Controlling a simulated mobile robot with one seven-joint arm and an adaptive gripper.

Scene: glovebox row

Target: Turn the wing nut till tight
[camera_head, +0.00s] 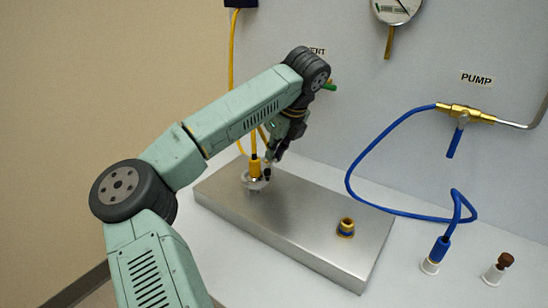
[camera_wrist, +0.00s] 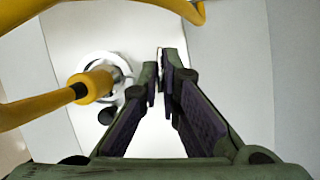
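In the head view, a yellow-hosed fitting (camera_head: 254,168) stands in a pale ring clamp (camera_head: 257,184) at the left end of a metal block (camera_head: 290,222). The fitting (camera_wrist: 92,86) and the pale ring (camera_wrist: 84,62) also show in the wrist view. I cannot make out the wing nut clearly. A small dark knob (camera_wrist: 107,116) shows beside the ring. My gripper (camera_wrist: 161,78) points down just right of the clamp, its fingertips very close together. A pale sliver shows between them; I cannot tell whether it is a held part or background.
A brass port (camera_head: 346,227) stands on the block's right part. A blue hose (camera_head: 350,165) loops from the pump valve (camera_head: 463,113) to a fitting (camera_head: 437,254) on the bench. A brown-capped stub (camera_head: 499,268) stands farther right. The yellow hose passes close to my gripper.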

